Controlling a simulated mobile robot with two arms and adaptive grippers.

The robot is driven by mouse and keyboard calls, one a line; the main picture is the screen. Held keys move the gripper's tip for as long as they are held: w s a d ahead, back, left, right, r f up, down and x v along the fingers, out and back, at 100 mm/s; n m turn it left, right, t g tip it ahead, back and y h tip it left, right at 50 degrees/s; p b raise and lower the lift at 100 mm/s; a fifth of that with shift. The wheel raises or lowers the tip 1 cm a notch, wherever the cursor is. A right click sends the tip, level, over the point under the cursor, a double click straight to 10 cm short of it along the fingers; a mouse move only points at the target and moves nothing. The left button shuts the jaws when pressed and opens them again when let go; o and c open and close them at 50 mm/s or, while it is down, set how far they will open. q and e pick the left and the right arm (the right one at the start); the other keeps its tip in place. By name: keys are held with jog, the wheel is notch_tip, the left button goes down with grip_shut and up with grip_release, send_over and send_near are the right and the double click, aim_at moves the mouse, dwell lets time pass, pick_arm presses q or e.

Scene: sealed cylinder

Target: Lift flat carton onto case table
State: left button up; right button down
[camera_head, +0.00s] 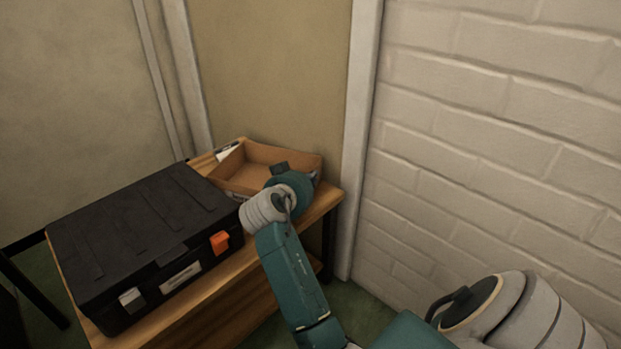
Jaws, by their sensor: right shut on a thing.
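The flat carton (258,155) is a shallow, open brown cardboard tray at the far right end of the wooden case table (208,290). It looks empty where its inside shows. It lies over the tabletop; whether it rests fully on it I cannot tell. My right gripper (300,172) is at the carton's right near side, shut on it. My wrist hides the fingertips and the carton's near right corner. My left gripper is not in view.
A white brick wall (490,130) stands to the right.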

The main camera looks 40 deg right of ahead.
jog(key=shift+f, duration=0.1)
jog(key=c, duration=1.8)
grip_release()
jog(key=shift+f, duration=0.1)
notch_tip(320, 180, up, 10)
jog(key=shift+r, duration=0.1)
